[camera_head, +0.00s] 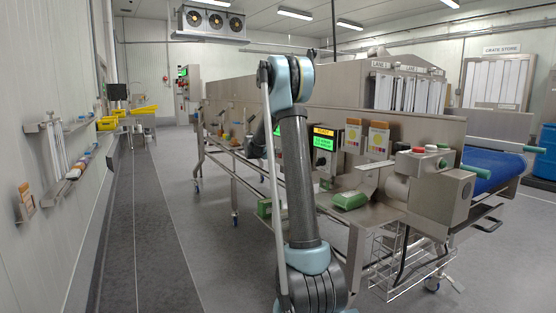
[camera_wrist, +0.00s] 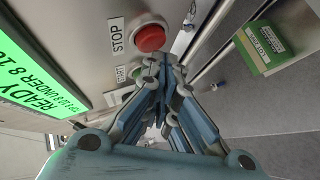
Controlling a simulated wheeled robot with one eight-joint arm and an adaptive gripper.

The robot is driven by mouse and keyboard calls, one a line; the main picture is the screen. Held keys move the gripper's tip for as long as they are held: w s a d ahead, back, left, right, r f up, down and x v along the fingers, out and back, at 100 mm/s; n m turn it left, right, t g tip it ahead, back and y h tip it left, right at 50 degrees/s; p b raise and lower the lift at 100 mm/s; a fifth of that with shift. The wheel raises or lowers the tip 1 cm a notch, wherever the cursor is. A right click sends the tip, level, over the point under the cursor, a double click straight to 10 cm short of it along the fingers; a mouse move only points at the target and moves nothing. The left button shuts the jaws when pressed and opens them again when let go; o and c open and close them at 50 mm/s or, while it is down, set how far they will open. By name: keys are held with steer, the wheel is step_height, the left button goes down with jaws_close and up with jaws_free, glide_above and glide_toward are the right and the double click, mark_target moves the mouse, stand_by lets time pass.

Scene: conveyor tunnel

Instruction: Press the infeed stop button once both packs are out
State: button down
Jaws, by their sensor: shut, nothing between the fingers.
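In the wrist view a round red button (camera_wrist: 150,38) sits on a metal panel beside a STOP label (camera_wrist: 116,33). A green button (camera_wrist: 136,73) beside a START label is partly covered by a finger. My gripper (camera_wrist: 166,60) is shut and empty, its tips at the lower edge of the red button in the picture. I cannot tell whether they touch it. In the head view my gripper is hidden behind my arm. A green pack (camera_head: 350,200) lies on the metal shelf, and another green item (camera_head: 265,208) is partly hidden left of my arm. Whether these are the task's packs is unclear.
A green READY display (camera_wrist: 28,72) is beside the buttons. A green item with a label (camera_wrist: 262,48) is at upper right. Floor (camera_head: 165,225) at left is clear.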

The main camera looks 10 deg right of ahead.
steer(key=shift+s+a, duration=0.1)
steer(key=shift+a, duration=0.15)
steer(key=shift+a, duration=0.1)
steer(key=a, duration=0.1)
steer(key=s+a, duration=0.1)
steer(key=a, duration=0.2)
steer(key=shift+s+a, duration=0.3)
stand_by(0.6)
